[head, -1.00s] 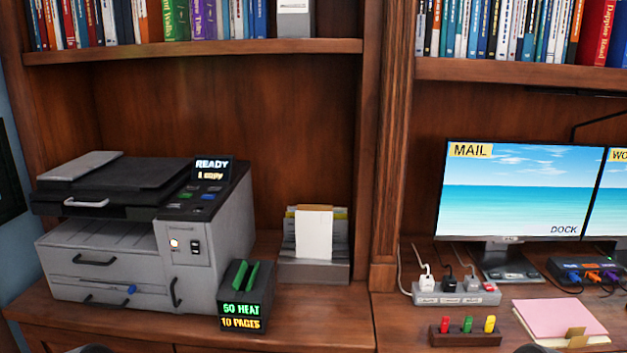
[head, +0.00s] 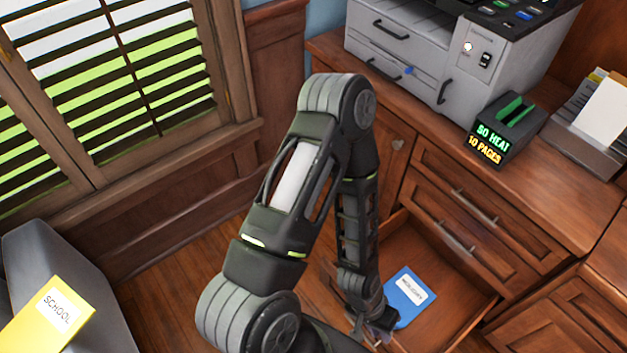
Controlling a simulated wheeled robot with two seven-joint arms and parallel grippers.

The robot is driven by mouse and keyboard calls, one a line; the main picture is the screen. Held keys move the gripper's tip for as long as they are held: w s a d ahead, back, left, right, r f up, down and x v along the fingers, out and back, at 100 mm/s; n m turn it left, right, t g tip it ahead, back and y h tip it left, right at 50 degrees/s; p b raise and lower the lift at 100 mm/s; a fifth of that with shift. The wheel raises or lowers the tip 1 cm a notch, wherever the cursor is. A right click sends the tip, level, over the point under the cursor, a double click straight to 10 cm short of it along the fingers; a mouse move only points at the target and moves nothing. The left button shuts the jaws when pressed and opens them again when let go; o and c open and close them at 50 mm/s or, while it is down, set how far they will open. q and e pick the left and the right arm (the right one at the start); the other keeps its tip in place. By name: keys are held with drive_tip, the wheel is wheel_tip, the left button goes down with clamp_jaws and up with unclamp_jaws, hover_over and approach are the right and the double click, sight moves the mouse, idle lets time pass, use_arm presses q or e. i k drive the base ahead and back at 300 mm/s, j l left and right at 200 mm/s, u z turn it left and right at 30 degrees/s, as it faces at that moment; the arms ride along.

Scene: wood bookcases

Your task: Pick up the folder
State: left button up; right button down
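A blue folder (head: 405,298) with a white label lies in an open wooden drawer (head: 440,270) low in the cabinet. The label's writing is too small to read surely. My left arm reaches down from the bottom of the head view, bends at the elbow and drops to the drawer. My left gripper (head: 378,326) is at the folder's lower left edge and covers part of it. Its fingers are small and dark, and I cannot tell whether they hold the folder. My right gripper is not in view.
A yellow folder (head: 50,318) marked SCHOOL rests on a grey surface at the lower left. A printer (head: 430,50), a small box with lit text (head: 505,130) and a paper holder (head: 590,125) stand on the counter. A shuttered window (head: 110,90) is at the left.

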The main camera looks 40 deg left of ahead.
sight(405, 291)
drive_tip(key=l+u, duration=0.2)
drive_tip(key=u, duration=0.2)
drive_tip(key=k+l+u, duration=0.1)
drive_tip(key=u, duration=0.3)
drive_tip(key=k+l+u, duration=0.15)
drive_tip(key=u, duration=0.25)
